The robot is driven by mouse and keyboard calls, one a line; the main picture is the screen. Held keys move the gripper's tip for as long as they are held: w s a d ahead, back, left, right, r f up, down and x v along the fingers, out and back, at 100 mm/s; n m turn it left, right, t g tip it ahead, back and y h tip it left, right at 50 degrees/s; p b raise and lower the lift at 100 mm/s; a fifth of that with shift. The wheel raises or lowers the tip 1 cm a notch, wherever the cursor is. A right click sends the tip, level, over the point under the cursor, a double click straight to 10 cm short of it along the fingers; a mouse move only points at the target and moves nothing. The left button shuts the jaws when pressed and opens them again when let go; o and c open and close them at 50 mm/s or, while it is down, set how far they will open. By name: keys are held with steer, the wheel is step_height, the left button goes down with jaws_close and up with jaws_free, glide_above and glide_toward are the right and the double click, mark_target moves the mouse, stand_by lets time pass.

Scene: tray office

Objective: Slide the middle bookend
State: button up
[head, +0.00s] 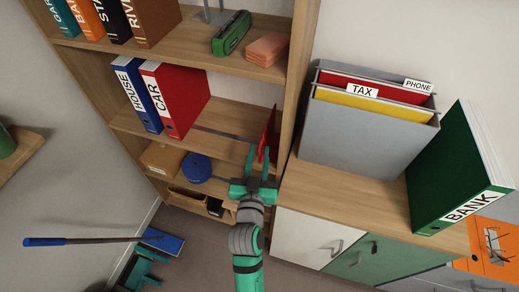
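The red middle bookend (269,130) stands upright at the right end of the middle shelf (225,140), close to the upright side panel. A dark rail or slot runs along the shelf to its left. A blue HOUSE binder (138,97) and a red CAR binder (178,97) stand at the left of this shelf, with a wide gap between them and the bookend. My green gripper (258,165) is at the shelf's front edge by the bookend's lower front end. Its fingers look apart; whether they touch the bookend I cannot tell.
The upper shelf holds binders, a green stapler-like object (231,33) and orange pads (267,48). The lower shelf holds a blue round object (196,167). To the right, a cabinet top carries a grey file holder (365,138) and a green BANK binder (455,170).

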steer(key=shift+w+d, duration=0.1)
steer(key=shift+w, duration=0.9)
jaws_close()
